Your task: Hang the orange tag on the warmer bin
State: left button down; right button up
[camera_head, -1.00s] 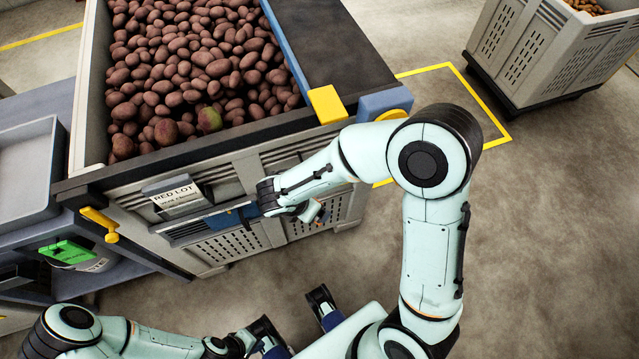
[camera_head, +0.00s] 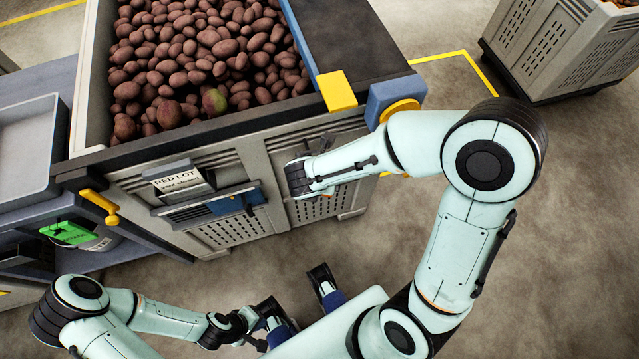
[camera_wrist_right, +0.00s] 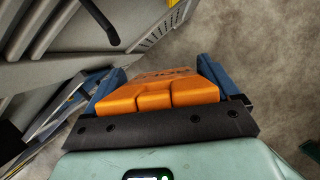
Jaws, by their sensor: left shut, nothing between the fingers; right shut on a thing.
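My right gripper (camera_wrist_right: 165,95) is shut on the orange tag (camera_wrist_right: 170,74), whose dark lettering shows between the blue fingers in the right wrist view. In the head view the right wrist is beside the front of the near bin (camera_head: 271,168), and its fingertips are largely hidden. This bin holds red potatoes and carries a RED LOT card (camera_head: 180,180). A blue plate (camera_head: 228,204) with a dark hook is on its front. A second bin (camera_head: 545,55) stands at the upper right. No temperature is readable on either. My left gripper (camera_head: 264,320) is shut and empty, low in the picture.
A grey tray (camera_head: 35,150) lies on the bench at the left, with a green device (camera_head: 68,233) below it. Open floor (camera_head: 400,250) lies in front and to the right.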

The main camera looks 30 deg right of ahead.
jog(key=w+d+f, duration=0.1)
jog(key=w, duration=0.5)
jog(key=shift+d+f+p, duration=0.15)
jog(key=shift+d+p, duration=0.15)
jog(key=shift+p, duration=0.1)
jog(key=shift+f, duration=0.1)
dwell(0.8)
jog(key=o, duration=0.9)
jog(key=shift+c, duration=0.2)
jog(key=p+v, duration=0.3)
jog(key=v, duration=1)
jog(key=shift+a+r, duration=0.15)
jog(key=shift+r, duration=0.2)
